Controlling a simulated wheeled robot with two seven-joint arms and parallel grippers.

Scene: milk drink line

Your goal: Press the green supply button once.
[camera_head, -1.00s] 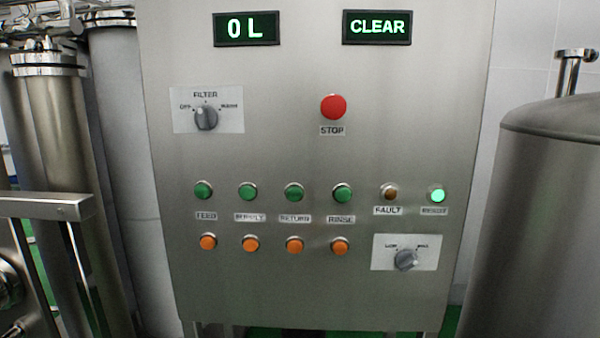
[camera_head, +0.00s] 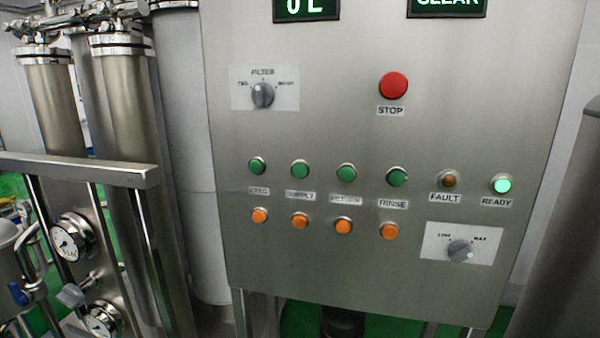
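The green supply button (camera_head: 300,169) is on the steel control panel (camera_head: 380,285), second from the left in the row of green buttons. Its label (camera_head: 300,197) is blurred but sits right below it. The green feed button (camera_head: 257,166) is to its left and the green return button (camera_head: 346,173) to its right. An orange button (camera_head: 299,221) is below the supply label. Neither of my grippers shows in the head view.
The panel also has a red stop button (camera_head: 393,86), a rinse button (camera_head: 397,176), a filter knob (camera_head: 263,95), a lower knob (camera_head: 460,251) and a lit ready lamp (camera_head: 502,185). A steel rail (camera_head: 80,169) and gauge (camera_head: 72,240) are at left; a tank (camera_head: 562,240) is at right.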

